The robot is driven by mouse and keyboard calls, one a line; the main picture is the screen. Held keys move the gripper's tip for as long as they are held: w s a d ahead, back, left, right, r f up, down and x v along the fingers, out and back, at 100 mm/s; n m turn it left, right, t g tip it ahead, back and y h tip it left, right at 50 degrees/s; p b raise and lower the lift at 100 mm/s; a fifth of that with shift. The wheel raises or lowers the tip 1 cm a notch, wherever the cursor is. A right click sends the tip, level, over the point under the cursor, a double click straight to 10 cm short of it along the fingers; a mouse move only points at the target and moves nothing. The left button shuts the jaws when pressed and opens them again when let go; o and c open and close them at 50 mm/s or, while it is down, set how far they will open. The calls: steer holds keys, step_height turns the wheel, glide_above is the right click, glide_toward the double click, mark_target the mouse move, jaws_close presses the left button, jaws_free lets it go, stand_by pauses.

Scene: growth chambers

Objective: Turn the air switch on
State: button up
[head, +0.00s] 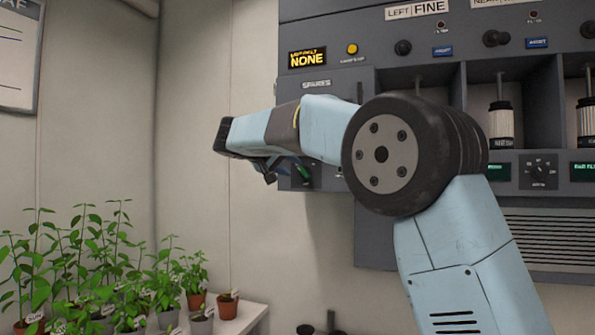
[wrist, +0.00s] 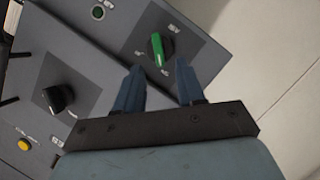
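A green rotary knob (wrist: 158,50), which looks like the air switch, sits on a dark square plate on the grey panel. Its small labels are too blurred to read. In the head view the green knob (head: 304,171) shows low on the left end of the cabinet, partly behind my gripper. My gripper (wrist: 159,66) is open and empty. Its two blue fingers point toward the panel, with their tips apart on either side of the knob's lower end in the wrist view. I cannot tell whether they touch it. In the head view the fingers (head: 269,172) are partly hidden under the wrist.
The wrist view shows a black knob (wrist: 61,97) and a yellow button (wrist: 24,144) on the panel to the left. Potted plants (head: 97,262) stand at lower left in the head view. Cabinet bays with cartridges (head: 501,125) are to the right of my arm.

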mark_target(300, 170)
steer(key=shift+x, duration=2.4)
steer(key=shift+c, duration=0.3)
jaws_close()
